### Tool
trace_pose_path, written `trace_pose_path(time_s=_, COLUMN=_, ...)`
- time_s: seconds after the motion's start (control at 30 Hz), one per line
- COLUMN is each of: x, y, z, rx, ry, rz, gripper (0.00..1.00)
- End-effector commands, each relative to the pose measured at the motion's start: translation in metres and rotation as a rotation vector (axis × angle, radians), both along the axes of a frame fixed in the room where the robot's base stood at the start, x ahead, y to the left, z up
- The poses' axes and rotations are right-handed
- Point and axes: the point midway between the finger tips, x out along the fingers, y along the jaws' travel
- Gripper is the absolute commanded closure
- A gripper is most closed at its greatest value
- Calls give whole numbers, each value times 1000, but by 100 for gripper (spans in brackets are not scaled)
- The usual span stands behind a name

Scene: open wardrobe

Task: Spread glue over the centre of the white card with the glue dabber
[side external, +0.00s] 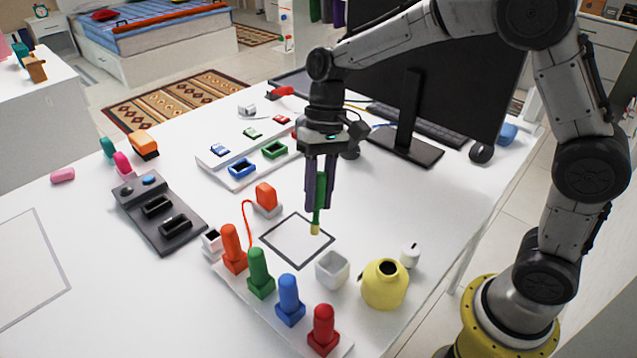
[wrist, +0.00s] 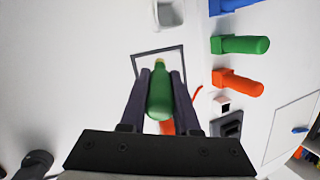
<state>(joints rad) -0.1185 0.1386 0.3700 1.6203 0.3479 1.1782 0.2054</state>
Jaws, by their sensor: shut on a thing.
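My gripper (side external: 319,190) is shut on a green glue dabber (side external: 320,185) with a yellowish tip. The dabber is upright, tip down, over the right part of the white card (side external: 290,240), which has a dark border. I cannot tell whether the tip touches the card. In the wrist view the dabber (wrist: 160,95) sits between the fingers of my gripper (wrist: 160,90), and its body hides much of the card (wrist: 150,65). No glue patch can be made out on the card.
A yellow pot (side external: 385,285) and a small white cup (side external: 332,270) stand right of the card. Orange, green, blue and red pegs (side external: 258,272) line the front. An orange-handled tool (side external: 265,198) stands behind the card. A grey block (side external: 158,212) lies left. A monitor (side external: 430,75) stands behind.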

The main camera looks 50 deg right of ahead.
Motion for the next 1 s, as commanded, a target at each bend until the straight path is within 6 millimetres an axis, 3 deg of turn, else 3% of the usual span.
trace_pose_path(time_s=0.33, x=2, y=0, z=-33, rx=0, ry=2, rz=-1, gripper=100)
trace_pose_path(time_s=1.0, x=64, y=0, z=-35, rx=0, ry=1, rz=-1, gripper=100)
